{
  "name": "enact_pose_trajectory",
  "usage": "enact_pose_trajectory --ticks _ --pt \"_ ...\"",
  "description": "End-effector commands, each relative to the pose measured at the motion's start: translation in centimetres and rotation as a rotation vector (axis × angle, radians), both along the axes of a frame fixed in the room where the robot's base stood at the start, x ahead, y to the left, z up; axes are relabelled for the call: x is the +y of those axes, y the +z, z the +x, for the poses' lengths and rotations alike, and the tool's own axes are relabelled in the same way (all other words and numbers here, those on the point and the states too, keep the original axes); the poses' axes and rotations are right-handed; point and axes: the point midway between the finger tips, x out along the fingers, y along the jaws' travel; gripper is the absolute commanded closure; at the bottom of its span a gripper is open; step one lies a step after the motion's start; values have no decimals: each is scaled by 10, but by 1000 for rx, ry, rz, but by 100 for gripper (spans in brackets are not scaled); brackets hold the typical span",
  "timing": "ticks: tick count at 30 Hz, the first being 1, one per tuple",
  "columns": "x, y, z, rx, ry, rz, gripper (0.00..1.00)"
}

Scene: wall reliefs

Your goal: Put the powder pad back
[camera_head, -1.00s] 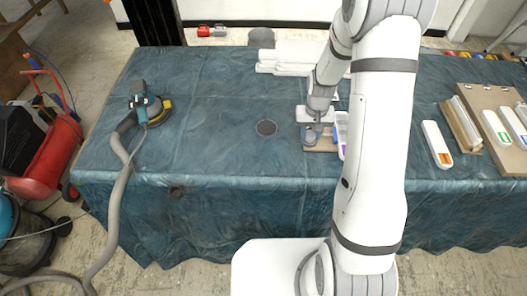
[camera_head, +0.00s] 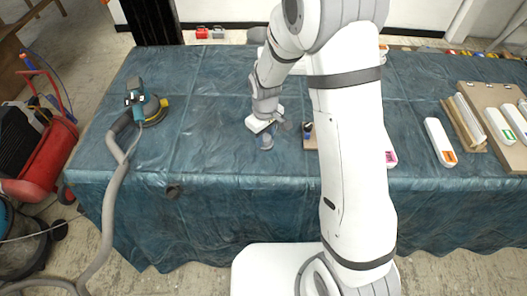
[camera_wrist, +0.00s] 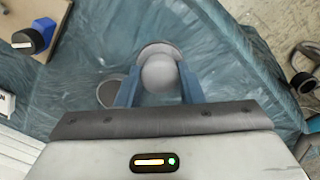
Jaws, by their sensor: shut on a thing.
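The powder pad (camera_wrist: 160,75) is a pale grey round knob on a wider grey disc. My gripper (camera_wrist: 159,88) is shut on its knob, with one blue finger on each side. In the head view my gripper (camera_head: 264,132) holds the pad (camera_head: 265,143) over the left-middle of the cloth-covered table. A flat grey round disc (camera_wrist: 110,92) lies on the cloth beside the pad in the wrist view. In the head view that disc is hidden behind my gripper and the pad. I cannot tell whether the pad touches the cloth.
A wooden board (camera_wrist: 48,18) with a dark-topped round piece (camera_wrist: 32,40) lies close by; it also shows in the head view (camera_head: 311,143). A sander (camera_head: 146,106) with a hose is at left. The left-middle cloth is clear.

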Motion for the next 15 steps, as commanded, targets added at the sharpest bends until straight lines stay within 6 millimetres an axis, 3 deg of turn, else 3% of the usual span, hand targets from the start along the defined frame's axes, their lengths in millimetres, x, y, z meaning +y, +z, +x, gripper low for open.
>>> enact_pose_trajectory --ticks 15 --pt "0 -62 0 1 -2 -1 87"
